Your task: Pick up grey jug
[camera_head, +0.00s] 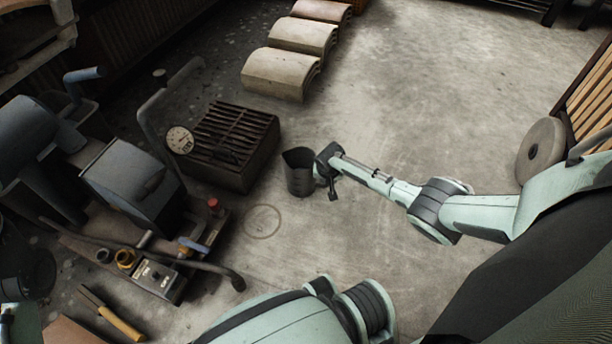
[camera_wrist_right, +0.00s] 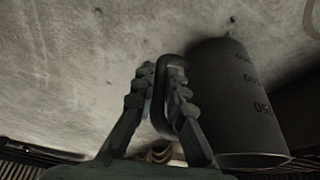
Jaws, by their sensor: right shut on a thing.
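The grey jug (camera_head: 299,172) is a dark cylinder near the middle of the head view, beside the right side of a slatted metal box. My right gripper (camera_head: 330,176) is at its right side. In the right wrist view the jug (camera_wrist_right: 238,103) fills the right part, with measuring marks on its wall. The fingers of my right gripper (camera_wrist_right: 162,95) are shut on its looped handle. I cannot tell whether the jug touches the floor. My left arm shows at the bottom of the head view, but its gripper is not visible.
The slatted metal box (camera_head: 246,166) stands close left of the jug. A machine with a blue-grey housing (camera_head: 130,184) and a round gauge (camera_head: 180,140) is farther left. Curved tiles (camera_head: 283,73) lie at the back. A round stone disc (camera_head: 540,151) stands at right. Floor between is clear.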

